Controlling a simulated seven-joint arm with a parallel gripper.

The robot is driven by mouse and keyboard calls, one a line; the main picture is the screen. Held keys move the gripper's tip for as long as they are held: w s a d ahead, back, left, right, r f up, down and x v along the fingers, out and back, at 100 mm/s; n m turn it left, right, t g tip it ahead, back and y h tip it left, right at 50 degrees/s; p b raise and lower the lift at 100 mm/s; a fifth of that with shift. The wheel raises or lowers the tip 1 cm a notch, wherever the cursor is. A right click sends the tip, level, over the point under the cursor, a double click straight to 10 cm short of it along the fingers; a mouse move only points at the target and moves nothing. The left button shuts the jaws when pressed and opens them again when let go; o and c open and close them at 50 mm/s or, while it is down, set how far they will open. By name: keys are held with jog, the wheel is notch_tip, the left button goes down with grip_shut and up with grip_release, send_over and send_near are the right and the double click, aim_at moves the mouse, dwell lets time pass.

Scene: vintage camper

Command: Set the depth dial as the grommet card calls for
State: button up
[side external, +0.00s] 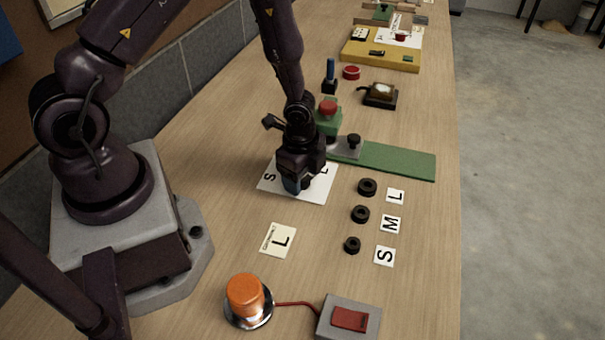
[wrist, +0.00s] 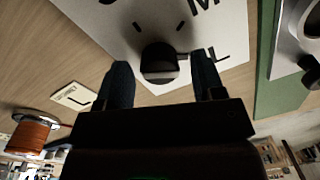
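The depth dial is a dark round knob (wrist: 158,62) on a white plate (wrist: 120,30) marked S, M and L, with short black tick marks. My gripper (wrist: 162,78) is open, with one dark blue finger on each side of the knob; I cannot tell whether they touch it. In the side view my gripper (side external: 293,186) is low over the white plate (side external: 318,193) and hides the knob and M. I cannot make out where the knob points. The cream grommet card (side external: 279,240) lies nearby and shows a large L; it also appears in the wrist view (wrist: 75,96).
Black grommets (side external: 360,214) lie in a row beside L, M and S labels (side external: 390,224). A green strip (side external: 395,160) with a grey fixture lies behind.

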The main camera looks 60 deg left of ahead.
notch_tip(320, 180, up, 13)
jog(key=shift+s+d, duration=0.15)
jog(key=shift+s, duration=0.15)
dwell(0.5)
jog(key=s+d+r+n+t, duration=0.1)
jog(key=s+r+n+t, duration=0.1)
jog(key=s+r+n, duration=0.4)
jog(key=s+d+r+n+t, duration=0.1)
jog(key=s+r+n+t, duration=0.2)
jog(key=r, duration=1.2)
jog(key=s+n, duration=0.3)
jog(key=n, duration=0.1)
jog(key=shift+s, duration=0.35)
